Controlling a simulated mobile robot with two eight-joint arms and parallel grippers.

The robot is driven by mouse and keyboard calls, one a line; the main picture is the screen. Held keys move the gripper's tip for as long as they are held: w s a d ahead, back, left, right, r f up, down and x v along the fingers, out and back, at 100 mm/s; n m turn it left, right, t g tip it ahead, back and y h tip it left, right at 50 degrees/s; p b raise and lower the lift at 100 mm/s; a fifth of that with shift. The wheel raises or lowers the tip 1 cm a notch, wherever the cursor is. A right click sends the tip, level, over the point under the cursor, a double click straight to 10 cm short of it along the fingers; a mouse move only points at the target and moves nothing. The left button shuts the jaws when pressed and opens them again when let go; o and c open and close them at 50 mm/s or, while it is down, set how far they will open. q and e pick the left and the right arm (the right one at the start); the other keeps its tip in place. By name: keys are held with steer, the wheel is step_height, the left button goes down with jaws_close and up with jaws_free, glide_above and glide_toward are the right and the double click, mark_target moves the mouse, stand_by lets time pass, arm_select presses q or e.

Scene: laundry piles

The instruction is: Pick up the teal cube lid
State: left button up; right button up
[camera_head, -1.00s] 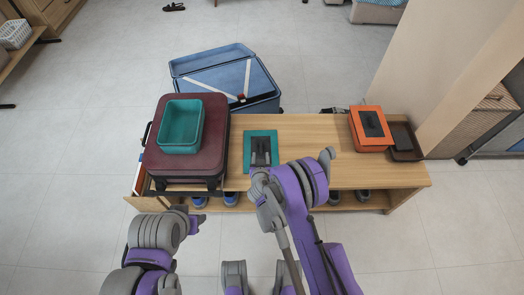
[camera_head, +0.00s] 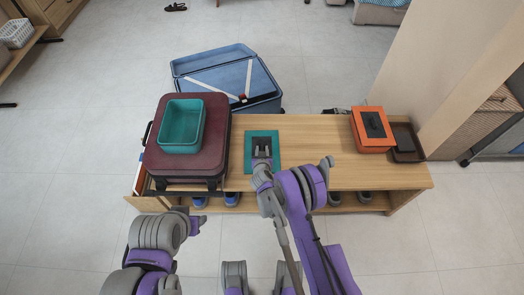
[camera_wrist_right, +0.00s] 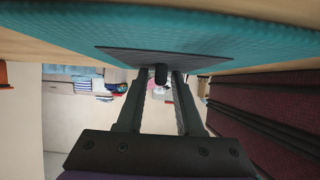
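The teal cube lid (camera_head: 278,164) lies flat on the wooden bench, right of the maroon suitcase. Its dark centre panel (camera_wrist_right: 125,54) and a small dark knob (camera_wrist_right: 161,75) show in the right wrist view. My right gripper (camera_head: 262,150) is over the lid's middle. In the wrist view its two fingers (camera_wrist_right: 162,82) stand apart, one on each side of the knob, with a narrow gap visible on both sides. The teal open box (camera_head: 182,148) sits on the suitcase. My left arm is at the lower left; its fingers cannot be made out.
The maroon suitcase (camera_head: 217,160) stands close to the left of the lid. An orange box (camera_head: 372,146) with a dark top and a brown tray (camera_head: 407,156) are at the bench's right end. A blue open suitcase (camera_head: 262,85) lies behind. The bench (camera_head: 315,150) is clear between lid and orange box.

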jaws_close()
